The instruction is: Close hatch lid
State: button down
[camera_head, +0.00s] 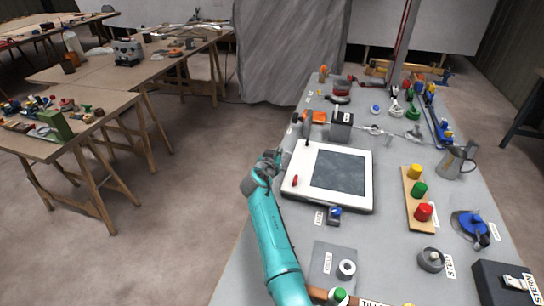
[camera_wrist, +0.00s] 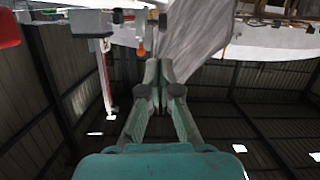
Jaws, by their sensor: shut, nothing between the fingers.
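The hatch (camera_head: 288,190) is a white square frame with a dark grey panel (camera_head: 340,172), lying on the grey bench. The panel looks flat, level with the frame; I cannot tell a separate raised lid. A small red handle (camera_head: 295,181) sits on the frame's left side. My gripper (camera_head: 270,160) is at the frame's left edge, beside the bench, apart from the red handle as far as I can tell. In the wrist view my gripper (camera_wrist: 158,68) has its fingers together with nothing between them.
A small blue-topped part (camera_head: 335,214) is in front. Floor is free left of the bench.

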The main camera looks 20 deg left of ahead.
jog(key=s+a+r, duration=0.1)
jog(key=s+r, duration=0.4)
jog(key=s, duration=0.4)
jog(key=shift+s+r, duration=0.3)
jog(key=shift+s, duration=0.05)
